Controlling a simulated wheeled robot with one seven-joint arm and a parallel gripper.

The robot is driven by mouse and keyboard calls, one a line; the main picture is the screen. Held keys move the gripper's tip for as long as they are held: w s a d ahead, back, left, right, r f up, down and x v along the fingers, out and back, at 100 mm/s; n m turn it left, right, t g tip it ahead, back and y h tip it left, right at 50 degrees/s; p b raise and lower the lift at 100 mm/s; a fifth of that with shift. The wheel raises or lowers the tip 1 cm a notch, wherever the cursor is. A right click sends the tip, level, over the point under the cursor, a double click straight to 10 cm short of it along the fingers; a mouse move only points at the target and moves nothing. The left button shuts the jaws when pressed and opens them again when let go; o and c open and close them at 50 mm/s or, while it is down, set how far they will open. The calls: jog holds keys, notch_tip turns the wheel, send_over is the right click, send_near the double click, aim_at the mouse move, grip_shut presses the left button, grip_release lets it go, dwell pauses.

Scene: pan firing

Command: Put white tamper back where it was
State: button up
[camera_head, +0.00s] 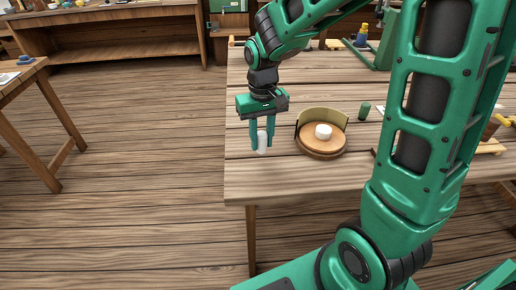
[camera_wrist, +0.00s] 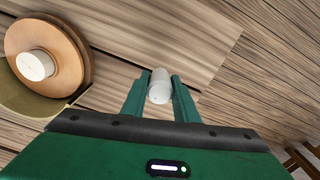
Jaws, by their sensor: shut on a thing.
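The white tamper (camera_head: 262,143) is a small white cylinder held between the fingers of my gripper (camera_head: 262,134). In the wrist view the tamper (camera_wrist: 160,87) sits between the two green fingertips of my gripper (camera_wrist: 160,92), which are shut on it. The gripper points down over the left part of the wooden table (camera_head: 240,185). I cannot tell whether the tamper touches the table top.
Right of the gripper stands a round wooden disc (camera_head: 311,141) with a white cylinder (camera_head: 323,131) on it and a curved yellowish guard (camera_head: 330,115) behind. A small dark green cylinder (camera_head: 364,111) stands further right. The table's front left is clear.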

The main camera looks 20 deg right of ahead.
aim_at(261, 148)
jog(key=shift+f, duration=1.8)
jog(key=shift+f, duration=0.1)
jog(key=o, duration=1.1)
notch_tip(261, 148, up, 12)
jog(key=shift+r, duration=0.15)
jog(key=s+d+m, duration=0.2)
jog(key=s+d, duration=0.3)
jog(key=s, duration=0.2)
jog(key=s+d+f+m, duration=0.1)
jog(key=s+d+m, duration=0.1)
jog(key=s+d, duration=0.4)
jog(key=s+d+f+m, duration=0.1)
jog(key=s+d, duration=0.4)
jog(key=s, duration=0.5)
jog(key=shift+s+d+m, duration=0.15)
jog(key=shift+d+m, duration=0.1)
jog(key=shift+m, duration=0.15)
